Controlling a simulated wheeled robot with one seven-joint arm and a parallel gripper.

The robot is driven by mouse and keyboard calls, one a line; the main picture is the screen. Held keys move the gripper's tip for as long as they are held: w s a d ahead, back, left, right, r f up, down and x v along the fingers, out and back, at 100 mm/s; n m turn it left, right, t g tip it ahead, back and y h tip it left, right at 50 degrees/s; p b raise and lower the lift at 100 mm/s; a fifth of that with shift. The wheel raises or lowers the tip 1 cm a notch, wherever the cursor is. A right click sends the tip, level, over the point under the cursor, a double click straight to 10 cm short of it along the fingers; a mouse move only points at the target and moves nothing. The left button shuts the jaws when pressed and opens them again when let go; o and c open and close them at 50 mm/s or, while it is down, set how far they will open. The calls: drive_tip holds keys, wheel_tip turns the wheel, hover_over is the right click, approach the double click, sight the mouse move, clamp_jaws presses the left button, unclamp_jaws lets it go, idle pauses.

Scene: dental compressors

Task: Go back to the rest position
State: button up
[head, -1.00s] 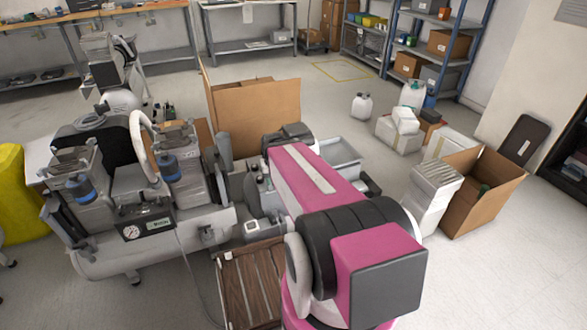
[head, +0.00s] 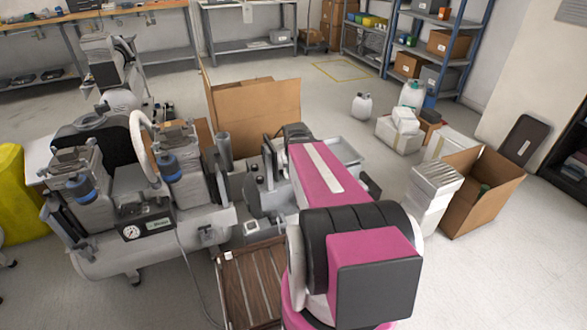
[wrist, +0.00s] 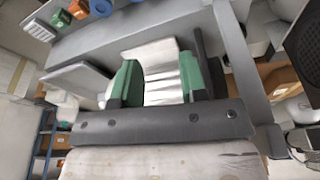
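My gripper (wrist: 160,78) shows in the wrist view with its two green-padded fingers standing apart. A pale silvery surface (wrist: 158,60) shows between and beyond the fingers; I cannot tell how far behind them it lies. I see no thing clamped by the pads. In the head view my pink and black arm reaches away from me over the right end of the compressor unit (head: 150,240), and the gripper itself is hidden or not clear there.
A wooden slatted crate (head: 250,285) stands close to the left of my arm. An open cardboard box (head: 255,120) and a grey tray (head: 343,152) are beyond. Another open box (head: 482,195) and a white stack (head: 433,195) stand right. Floor between is partly clear.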

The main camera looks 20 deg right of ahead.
drive_tip(key=s+a+n+g, duration=0.1)
drive_tip(key=s+a, duration=0.3)
drive_tip(key=a, duration=0.2)
drive_tip(key=s+a+r+g, duration=0.1)
drive_tip(key=s+a, duration=0.2)
drive_tip(key=a, duration=0.4)
drive_tip(key=shift+s+r+n+g+y, duration=0.2)
drive_tip(key=shift+s+n+g+y, duration=0.1)
drive_tip(key=shift+s+n+g, duration=0.1)
